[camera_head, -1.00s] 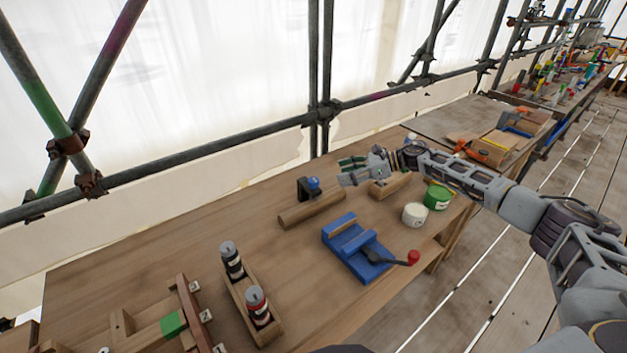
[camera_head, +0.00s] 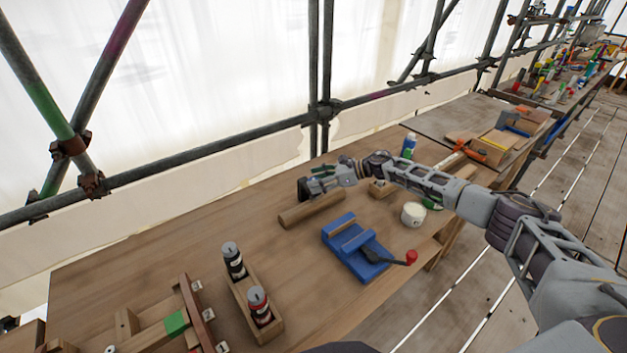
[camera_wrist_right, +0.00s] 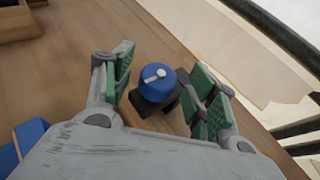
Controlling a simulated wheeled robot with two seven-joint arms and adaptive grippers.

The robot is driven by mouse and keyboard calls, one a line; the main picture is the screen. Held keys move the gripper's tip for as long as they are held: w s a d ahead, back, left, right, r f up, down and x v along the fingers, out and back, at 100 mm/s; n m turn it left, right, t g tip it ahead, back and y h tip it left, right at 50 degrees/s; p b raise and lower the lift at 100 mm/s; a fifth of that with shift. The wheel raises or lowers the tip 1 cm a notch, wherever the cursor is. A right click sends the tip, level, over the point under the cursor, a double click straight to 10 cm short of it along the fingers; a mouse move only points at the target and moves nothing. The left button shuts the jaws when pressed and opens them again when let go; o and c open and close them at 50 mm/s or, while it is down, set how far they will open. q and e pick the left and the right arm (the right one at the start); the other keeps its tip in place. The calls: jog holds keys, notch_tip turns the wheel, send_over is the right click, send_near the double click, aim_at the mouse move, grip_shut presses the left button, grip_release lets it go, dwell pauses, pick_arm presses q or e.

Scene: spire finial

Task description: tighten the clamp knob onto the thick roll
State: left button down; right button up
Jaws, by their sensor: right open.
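The blue clamp knob (camera_wrist_right: 157,84) with a pale pointer on top shows in the right wrist view, above its dark clamp (camera_wrist_right: 161,104). In the head view the dark clamp (camera_head: 303,188) stands at the far side of the thick wooden roll (camera_head: 312,211), and my gripper mostly covers the knob. I cannot tell how tightly the clamp sits on the roll. My right gripper (camera_head: 318,184) is open at the clamp. In the right wrist view its green-padded fingers (camera_wrist_right: 160,88) stand on both sides of the knob with gaps visible. My left gripper is not in view.
A blue vise (camera_head: 357,250) with a red-tipped lever stands nearer on the table. A white tin (camera_head: 413,215), a green tin (camera_head: 431,203) and a wooden block (camera_head: 382,190) are under or beside my right arm. A wooden holder with two bottles (camera_head: 245,290) is at left.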

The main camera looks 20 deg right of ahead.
jog(key=shift+x, duration=0.75)
jog(key=c, duration=1)
jog(key=shift+c, duration=0.3)
jog(key=shift+p, duration=0.35)
jog(key=shift+s+m+t+h+p, duration=0.1)
jog(key=shift+m+t+h+p, duration=0.7)
jog(key=shift+m+t+p, duration=0.6)
jog(key=m+t+h+p, duration=0.2)
jog(key=p, duration=0.3)
jog(key=shift+r+m+h, duration=0.1)
jog(key=shift+m+h, duration=0.2)
jog(key=shift+m, duration=0.1)
jog(key=shift+a+m+t+h+p, duration=0.1)
jog(key=shift+m+t+h+p, duration=0.25)
jog(key=shift+p, duration=0.2)
